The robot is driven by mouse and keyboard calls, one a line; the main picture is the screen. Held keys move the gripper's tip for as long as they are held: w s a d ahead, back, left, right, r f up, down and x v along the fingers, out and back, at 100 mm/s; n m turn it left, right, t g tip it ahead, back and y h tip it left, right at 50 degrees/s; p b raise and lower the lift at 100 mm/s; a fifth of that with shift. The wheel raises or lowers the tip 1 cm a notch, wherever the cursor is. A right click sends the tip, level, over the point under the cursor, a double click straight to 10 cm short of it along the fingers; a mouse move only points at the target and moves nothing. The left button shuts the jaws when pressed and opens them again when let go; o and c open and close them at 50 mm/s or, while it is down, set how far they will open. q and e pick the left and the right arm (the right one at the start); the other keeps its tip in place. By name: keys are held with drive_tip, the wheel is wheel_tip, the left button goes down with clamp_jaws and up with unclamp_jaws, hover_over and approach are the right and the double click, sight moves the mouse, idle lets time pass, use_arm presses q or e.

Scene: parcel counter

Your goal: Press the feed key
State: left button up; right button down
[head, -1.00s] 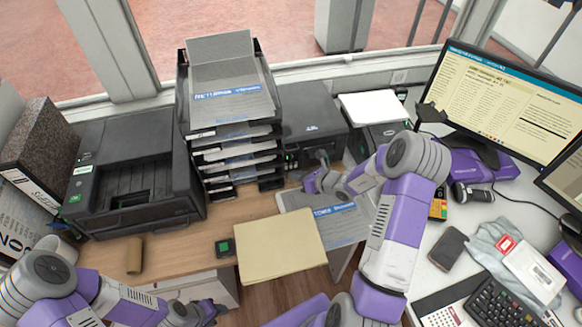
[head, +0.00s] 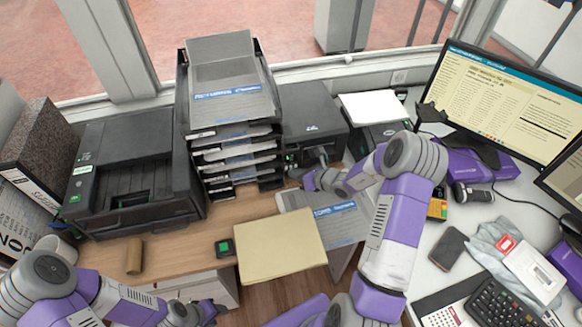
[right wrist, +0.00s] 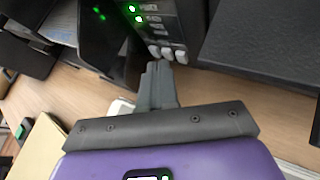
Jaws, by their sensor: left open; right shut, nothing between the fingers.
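A dark label printer (head: 312,112) stands on the wooden counter, right of the paper trays. In the right wrist view its front panel (right wrist: 160,22) shows green lights and a row of small grey keys (right wrist: 167,53). Their labels are too small to read, so I cannot tell which is the feed key. My right gripper (head: 321,154) is shut and empty in front of this panel. Its fingertips (right wrist: 158,65) are just below the keys in the right wrist view; I cannot tell whether they touch. My left gripper (head: 207,312) is open and low at the counter's front edge, partly hidden.
A stack of paper trays (head: 232,110) stands close left of the label printer. A larger black printer (head: 135,170) is further left. A beige folder (head: 280,246) and a small dark device (head: 224,248) lie near the front edge. A monitor (head: 500,100) stands right.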

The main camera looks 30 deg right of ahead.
drive_tip(key=shift+w, duration=0.15)
drive_tip(key=shift+s+a, duration=0.15)
drive_tip(key=shift+s, duration=0.5)
drive_tip(key=shift+s+a+b, duration=0.1)
drive_tip(key=shift+s+b, duration=0.25)
drive_tip(key=shift+s, duration=0.1)
drive_tip(key=shift+s+a+b, duration=0.15)
drive_tip(key=shift+s+a, duration=0.05)
drive_tip(key=shift+s, duration=0.6)
drive_tip(key=shift+s+a+b, duration=0.2)
drive_tip(key=shift+s, duration=0.65)
drive_tip(key=shift+s+a+b, duration=0.15)
drive_tip(key=shift+s+a, duration=0.05)
drive_tip(key=shift+s, duration=0.6)
